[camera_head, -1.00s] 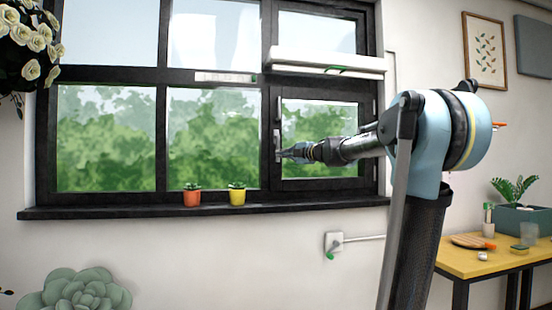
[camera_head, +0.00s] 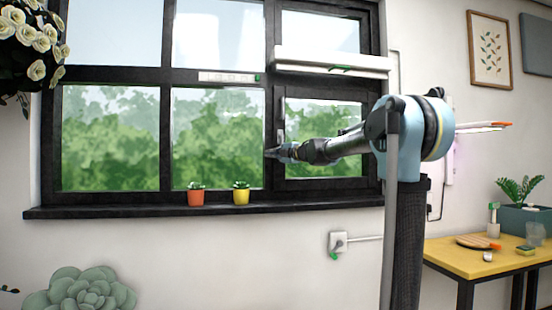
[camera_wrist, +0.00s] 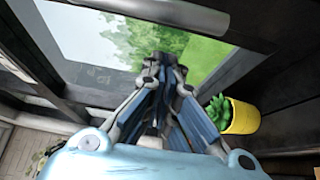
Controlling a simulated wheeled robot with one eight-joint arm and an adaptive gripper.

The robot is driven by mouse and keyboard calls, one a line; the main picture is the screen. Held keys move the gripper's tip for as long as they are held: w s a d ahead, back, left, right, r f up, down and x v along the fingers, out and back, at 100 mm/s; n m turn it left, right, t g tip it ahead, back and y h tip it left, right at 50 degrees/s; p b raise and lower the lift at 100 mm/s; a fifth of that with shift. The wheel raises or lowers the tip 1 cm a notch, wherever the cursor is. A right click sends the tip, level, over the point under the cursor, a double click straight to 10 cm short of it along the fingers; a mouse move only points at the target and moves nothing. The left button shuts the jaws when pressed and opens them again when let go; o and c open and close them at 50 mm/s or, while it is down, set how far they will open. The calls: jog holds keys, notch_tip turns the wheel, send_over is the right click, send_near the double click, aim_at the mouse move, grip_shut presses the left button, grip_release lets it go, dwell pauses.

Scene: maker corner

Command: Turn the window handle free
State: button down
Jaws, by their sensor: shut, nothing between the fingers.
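The small right-hand sash (camera_head: 322,184) of the black window sits in its frame, with no gap that I can make out. A thin grey upright piece, which looks like the window handle (camera_head: 281,122), shows on its left stile. Its lower part is hidden by my gripper, and I cannot tell its exact angle. My gripper (camera_head: 268,153) is shut and empty, its tip pointing left over the post just left of the handle. In the wrist view the closed fingers (camera_wrist: 163,62) point toward the glass.
An orange pot (camera_head: 195,197) and a yellow pot (camera_head: 241,195) with plants stand on the black sill (camera_head: 130,211). The yellow pot is close right of the fingers in the wrist view (camera_wrist: 243,117). A white unit (camera_head: 330,62) crosses above the sash. A yellow table (camera_head: 465,262) is at right.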

jog(key=shift+w+d, duration=0.35)
jog(key=shift+d, duration=0.35)
jog(key=shift+w+d, duration=0.35)
jog(key=shift+d, duration=0.3)
